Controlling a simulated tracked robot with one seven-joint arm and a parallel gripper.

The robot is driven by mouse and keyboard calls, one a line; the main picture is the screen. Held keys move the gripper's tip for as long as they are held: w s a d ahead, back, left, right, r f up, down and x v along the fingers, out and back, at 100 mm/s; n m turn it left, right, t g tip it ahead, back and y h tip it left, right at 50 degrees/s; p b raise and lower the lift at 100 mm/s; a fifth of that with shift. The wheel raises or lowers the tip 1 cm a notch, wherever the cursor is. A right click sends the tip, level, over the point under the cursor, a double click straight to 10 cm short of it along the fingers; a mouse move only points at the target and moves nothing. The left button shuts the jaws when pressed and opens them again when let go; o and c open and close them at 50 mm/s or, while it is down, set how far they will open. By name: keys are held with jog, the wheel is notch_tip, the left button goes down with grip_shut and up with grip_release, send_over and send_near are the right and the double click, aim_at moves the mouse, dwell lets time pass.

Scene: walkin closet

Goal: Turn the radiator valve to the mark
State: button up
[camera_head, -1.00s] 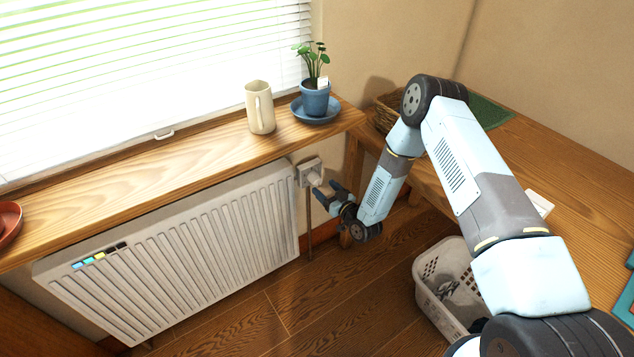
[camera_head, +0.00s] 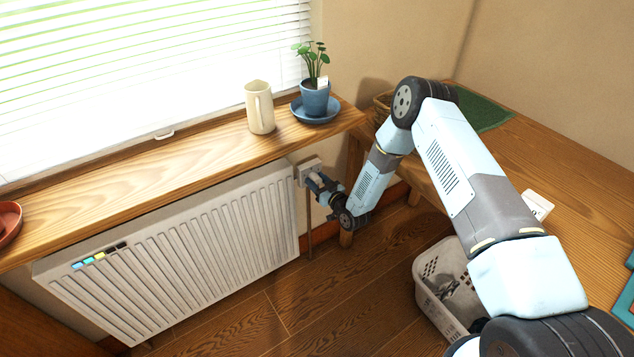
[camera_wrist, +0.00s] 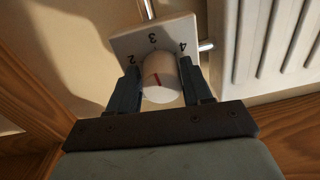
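The radiator valve is a white knob (camera_wrist: 160,80) with a short red line on its face. It sits before a white plate (camera_wrist: 124,44) printed with 2, 3 and 4. The red line slants up-left, roughly toward the side between 2 and 3. My gripper (camera_wrist: 160,84) has one dark finger on each side of the knob. The fingers look spread, with a thin gap at the left; contact on the right cannot be told. In the head view my gripper (camera_head: 316,184) is at the valve plate (camera_head: 307,166) and hides most of the knob.
The white radiator (camera_head: 180,250) is left of the valve, under a wooden sill (camera_head: 200,150) with a cream jug (camera_head: 260,108) and a potted plant (camera_head: 315,98). A wooden table (camera_head: 540,165) and white basket (camera_head: 430,285) are at the right. Floor before the radiator is clear.

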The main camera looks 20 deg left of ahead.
jog(key=c, duration=0.6)
jog(key=shift+m, duration=0.5)
jog(key=shift+c, duration=0.2)
jog(key=o, duration=1.1)
jog(key=shift+c, duration=0.2)
jog(key=v, duration=1.3)
jog(key=shift+s+d, duration=0.25)
jog(key=shift+d, duration=0.05)
jog(key=shift+f, duration=0.1)
